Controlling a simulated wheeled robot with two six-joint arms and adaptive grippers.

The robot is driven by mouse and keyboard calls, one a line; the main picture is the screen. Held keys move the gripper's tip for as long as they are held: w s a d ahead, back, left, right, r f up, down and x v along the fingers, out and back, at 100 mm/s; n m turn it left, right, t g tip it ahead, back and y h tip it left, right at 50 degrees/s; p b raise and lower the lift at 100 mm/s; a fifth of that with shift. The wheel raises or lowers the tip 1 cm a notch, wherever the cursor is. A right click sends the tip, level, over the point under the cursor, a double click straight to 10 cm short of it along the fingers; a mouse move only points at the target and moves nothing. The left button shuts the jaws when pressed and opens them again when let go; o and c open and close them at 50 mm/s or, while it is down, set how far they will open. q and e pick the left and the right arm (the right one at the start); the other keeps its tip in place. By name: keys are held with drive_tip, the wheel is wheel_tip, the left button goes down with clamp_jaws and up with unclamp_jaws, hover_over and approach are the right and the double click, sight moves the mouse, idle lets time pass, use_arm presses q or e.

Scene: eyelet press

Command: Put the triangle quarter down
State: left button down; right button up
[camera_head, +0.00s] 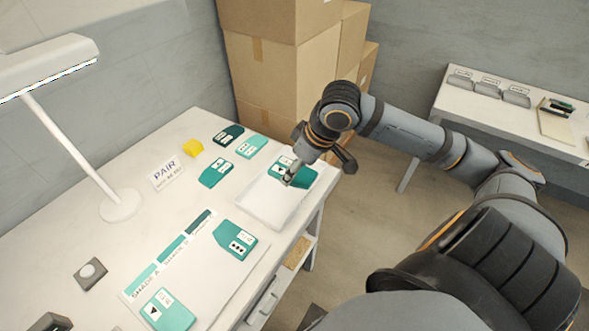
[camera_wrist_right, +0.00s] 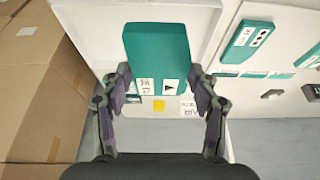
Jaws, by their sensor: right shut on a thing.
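The triangle quarter is a teal flat piece with a white label and a black triangle; it shows in the wrist view (camera_wrist_right: 157,45) and the head view (camera_head: 305,177). My right gripper (camera_wrist_right: 162,97) is shut on it, with a finger at each side near the labelled end. In the head view the right gripper (camera_head: 291,174) holds it over the far end of a white tray (camera_head: 262,212). I cannot tell whether it touches the tray. Another teal piece with a triangle (camera_head: 166,311) lies on the white sheet at the near left. My left gripper is not in view.
Several teal pieces lie on the table, including one with dots (camera_head: 236,240) and one left of the tray (camera_head: 215,174). A yellow cube (camera_head: 193,148), a PAIR sign (camera_head: 166,174) and a lamp (camera_head: 118,206) stand behind. Boxes (camera_head: 275,75) are stacked beyond the table.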

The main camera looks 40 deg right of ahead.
drive_tip(key=w+d+f, duration=0.2)
drive_tip(key=w, duration=0.1)
drive_tip(key=w+d+f, duration=0.2)
drive_tip(key=w+f, duration=0.1)
drive_tip(key=w+d+f, duration=0.2)
drive_tip(key=w+f, duration=0.1)
drive_tip(key=shift+d+f, duration=0.15)
drive_tip(key=shift+d, duration=0.25)
drive_tip(key=shift+w+d+f+p, duration=0.1)
drive_tip(key=shift+f+p, duration=0.1)
drive_tip(key=shift+f, duration=0.75)
drive_tip(key=shift+w+f+p, duration=0.1)
drive_tip(key=shift+f+p, duration=0.05)
drive_tip(key=shift+f, duration=0.75)
drive_tip(key=shift+f, duration=0.15)
drive_tip(key=o, duration=1.1)
